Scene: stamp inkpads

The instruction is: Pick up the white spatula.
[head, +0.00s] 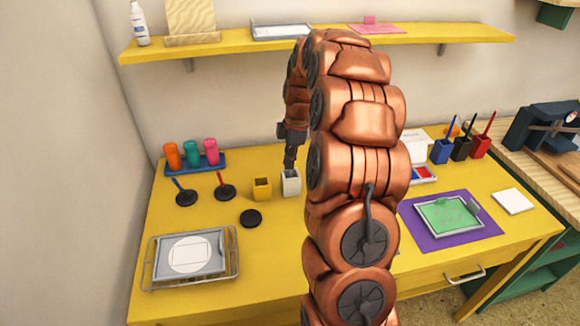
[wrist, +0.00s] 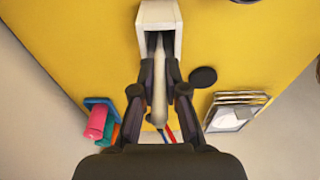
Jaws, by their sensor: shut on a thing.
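The white spatula (wrist: 159,100) shows in the wrist view as a pale, slim shape between my two dark fingers. Its upper end points toward the white square holder (wrist: 160,14), and how much of it is still inside the holder is hard to tell. My gripper (wrist: 160,70) is shut on the spatula. In the head view my gripper (head: 289,162) points down just above the white holder (head: 291,184). I cannot make out the spatula there.
A yellow square holder (head: 262,188) stands just left of the white one. A black disc (head: 250,217) lies in front. Two round-based stamps, a cup rack (head: 196,164) and a wire tray (head: 190,258) are to the left. A purple mat (head: 420,237) lies right, beyond my arm.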

